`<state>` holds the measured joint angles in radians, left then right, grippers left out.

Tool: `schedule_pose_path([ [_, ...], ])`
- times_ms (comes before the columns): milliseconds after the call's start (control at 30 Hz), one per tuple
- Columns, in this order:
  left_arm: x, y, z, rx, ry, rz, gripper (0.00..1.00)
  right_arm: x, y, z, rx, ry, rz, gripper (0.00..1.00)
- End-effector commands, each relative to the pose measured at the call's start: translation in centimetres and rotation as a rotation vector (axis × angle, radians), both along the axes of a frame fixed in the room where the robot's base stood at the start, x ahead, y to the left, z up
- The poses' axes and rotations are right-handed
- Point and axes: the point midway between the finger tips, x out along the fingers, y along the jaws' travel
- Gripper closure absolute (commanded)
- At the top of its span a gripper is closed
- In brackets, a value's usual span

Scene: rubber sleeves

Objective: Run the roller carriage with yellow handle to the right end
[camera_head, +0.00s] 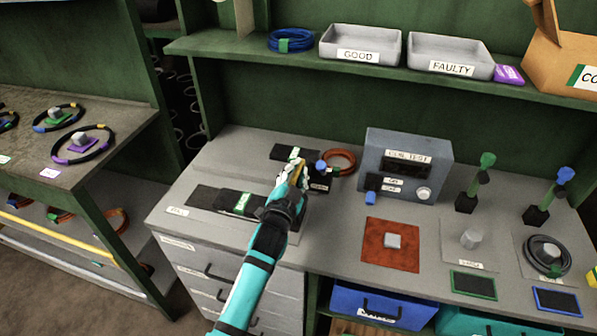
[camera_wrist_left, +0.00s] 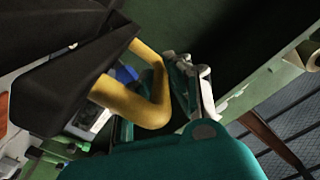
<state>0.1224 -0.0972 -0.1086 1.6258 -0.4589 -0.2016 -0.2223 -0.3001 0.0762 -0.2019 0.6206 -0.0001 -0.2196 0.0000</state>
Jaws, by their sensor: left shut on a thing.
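The yellow handle (camera_wrist_left: 152,90) shows as a bent bar in the left wrist view, attached to a dark carriage body (camera_wrist_left: 50,75). My left gripper (camera_head: 291,174) is shut on this handle, with its pale fingers (camera_wrist_left: 190,88) beside the bar in the wrist view. In the head view, the gripper hides most of the handle and carriage. A long black strip (camera_head: 213,199) with a green patch lies on the bench to the left of the gripper. A shorter dark piece (camera_head: 283,152) lies behind it. My right gripper is not in view.
A small black box with a blue knob (camera_head: 321,168) stands just right of the gripper. Beyond are a dark red ring (camera_head: 340,160) and a grey test box (camera_head: 408,158). A red mat (camera_head: 391,244) lies farther right. A shelf with grey trays (camera_head: 360,46) overhangs the back.

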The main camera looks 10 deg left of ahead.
Motion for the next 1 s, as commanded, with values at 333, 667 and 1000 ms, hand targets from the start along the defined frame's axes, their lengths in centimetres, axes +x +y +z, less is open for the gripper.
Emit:
schedule_pose_path([
  [333, -0.01, -0.45, 0.11, -0.003, -0.003, -0.007, 1.0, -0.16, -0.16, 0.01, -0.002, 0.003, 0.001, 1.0],
  [667, 0.0, -0.43, 0.21, -0.003, -0.005, -0.007, 0.62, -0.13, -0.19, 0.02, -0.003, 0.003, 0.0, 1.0],
  [1000, 0.05, -0.29, 0.5, -0.001, -0.011, -0.005, 0.62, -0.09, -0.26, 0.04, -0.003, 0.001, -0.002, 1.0],
])
